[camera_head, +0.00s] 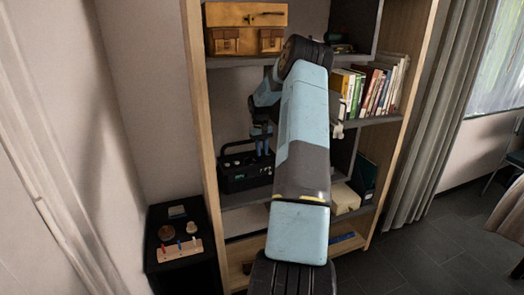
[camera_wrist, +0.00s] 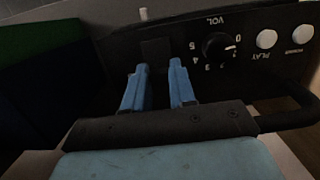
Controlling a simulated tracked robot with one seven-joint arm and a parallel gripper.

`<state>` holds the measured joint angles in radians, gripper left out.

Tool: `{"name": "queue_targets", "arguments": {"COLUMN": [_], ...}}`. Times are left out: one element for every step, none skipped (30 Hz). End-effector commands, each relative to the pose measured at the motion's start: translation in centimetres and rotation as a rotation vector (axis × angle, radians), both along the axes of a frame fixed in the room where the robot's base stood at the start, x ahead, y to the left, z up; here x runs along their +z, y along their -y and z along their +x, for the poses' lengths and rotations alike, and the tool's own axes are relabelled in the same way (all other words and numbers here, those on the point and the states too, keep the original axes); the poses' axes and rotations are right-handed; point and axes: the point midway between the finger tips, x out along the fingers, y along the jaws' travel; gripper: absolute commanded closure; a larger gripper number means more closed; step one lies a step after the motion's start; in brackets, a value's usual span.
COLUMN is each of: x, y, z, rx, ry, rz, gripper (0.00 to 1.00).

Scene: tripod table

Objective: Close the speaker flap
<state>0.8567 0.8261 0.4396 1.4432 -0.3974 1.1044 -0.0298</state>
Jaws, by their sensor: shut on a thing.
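The black speaker (camera_head: 246,181) stands on a middle shelf in the head view, with pale controls on top. In the wrist view its dark panel (camera_wrist: 270,65) shows upside-down lettering, a volume knob and two white buttons. A small dark square flap (camera_wrist: 155,50) is on the panel, left of the knob. My gripper (camera_wrist: 160,68) has its two blue fingertips at the flap, one on each side. It is shut on the flap, though the contact is dark and hard to see. My gripper also shows in the head view (camera_head: 262,141), just above the speaker.
The wooden shelf unit (camera_head: 196,100) surrounds the speaker. Books (camera_head: 372,90) stand on a shelf to the right. A black cabinet (camera_head: 160,220) with small wooden items stands at the left. The dark floor (camera_head: 420,262) is clear at right.

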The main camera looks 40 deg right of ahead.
Motion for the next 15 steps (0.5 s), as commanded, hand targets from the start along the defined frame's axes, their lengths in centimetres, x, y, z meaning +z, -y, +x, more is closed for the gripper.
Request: {"name": "queue_targets", "arguments": {"x": [-0.15, -0.16, -0.16, -0.16, -0.16, -0.15, -0.14, -0.13, -0.11, -0.11, -0.1, -0.1, -0.09, -0.08, -0.08], "y": [-0.13, -0.14, -0.14, -0.14, -0.14, -0.12, -0.11, -0.1, -0.09, -0.08, -0.07, -0.06, -0.05, -0.05, -0.04], "z": [0.04, 0.04, 0.04, 0.04, 0.04, 0.02, 0.02, 0.02, 0.02, 0.01, 0.01, 0.0, 0.0, 0.0, 0.0], "rx": [0.001, 0.002, 0.002, 0.002, 0.002, 0.001, 0.001, 0.001, 0.001, 0.001, 0.001, 0.001, 0.001, 0.001, 0.001], "ry": [0.0, 0.0, 0.0, 0.0, 0.001, 0.001, 0.0, 0.0, 0.0, 0.0, 0.0, 0.0, 0.0, 0.0, 0.0], "rz": [0.002, 0.002, 0.002, 0.002, 0.002, 0.002, 0.001, 0.001, 0.001, 0.001, 0.001, 0.001, 0.001, 0.0, 0.0], "gripper": [1.0, 1.0, 1.0, 0.73, 0.7, 0.66, 0.63, 0.6, 0.57, 0.54, 0.51, 0.49, 0.49, 0.49, 0.49]}}
